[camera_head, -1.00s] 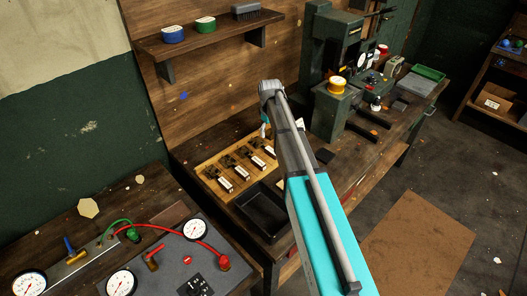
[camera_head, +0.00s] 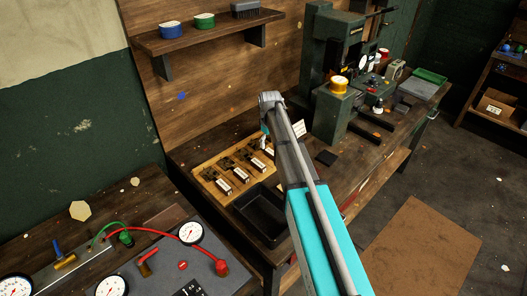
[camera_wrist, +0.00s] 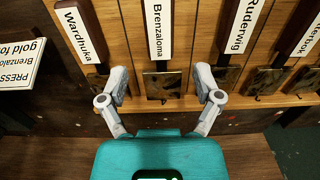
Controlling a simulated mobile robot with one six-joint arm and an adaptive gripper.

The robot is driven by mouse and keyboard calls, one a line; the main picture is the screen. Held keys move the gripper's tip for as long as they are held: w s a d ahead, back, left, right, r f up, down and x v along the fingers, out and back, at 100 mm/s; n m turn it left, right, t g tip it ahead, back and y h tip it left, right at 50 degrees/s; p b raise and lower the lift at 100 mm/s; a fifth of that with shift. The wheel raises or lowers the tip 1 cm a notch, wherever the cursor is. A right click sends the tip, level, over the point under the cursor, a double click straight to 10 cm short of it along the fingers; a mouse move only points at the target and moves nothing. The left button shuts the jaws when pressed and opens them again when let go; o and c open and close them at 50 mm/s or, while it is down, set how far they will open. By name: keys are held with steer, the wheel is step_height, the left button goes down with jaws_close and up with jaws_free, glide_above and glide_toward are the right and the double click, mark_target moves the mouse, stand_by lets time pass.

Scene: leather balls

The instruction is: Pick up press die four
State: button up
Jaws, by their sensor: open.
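Several press dies stand in a row on a light wooden rack (camera_head: 206,187) on the bench, each with a dark handle, a white name label and a brass-like end plate. In the wrist view the labels read Wardhuka (camera_wrist: 78,35), Brenzaloma (camera_wrist: 157,30), Ruderwig (camera_wrist: 243,28) and one cut off ending in "terbrok" (camera_wrist: 308,40). No numbers show, so I cannot tell which die is four. My gripper (camera_wrist: 162,80) is open and empty, its fingers either side of the Brenzaloma plate in the picture; contact cannot be told. In the head view my arm hides part of the rack.
A black tray (camera_head: 262,218) sits in front of the rack. A white sign (camera_wrist: 15,75) naming Brenzaloma stands beside the dies. A green press (camera_head: 333,110) with a yellow-topped part is to the right. A gauge panel (camera_head: 150,265) with hoses is at the front left.

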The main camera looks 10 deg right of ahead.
mark_target(269, 150)
steer(key=shift+f, duration=0.1)
steer(key=shift+f+b, duration=2.55)
steer(key=shift+b, duration=0.05)
steer(key=c, duration=1.1)
steer(key=shift+r, duration=0.15)
steer(key=shift+c, duration=0.2)
steer(key=shift+r+p, duration=0.9)
steer(key=shift+p, duration=0.1)
steer(key=s+r+p, duration=1.1)
steer(key=s, duration=0.3)
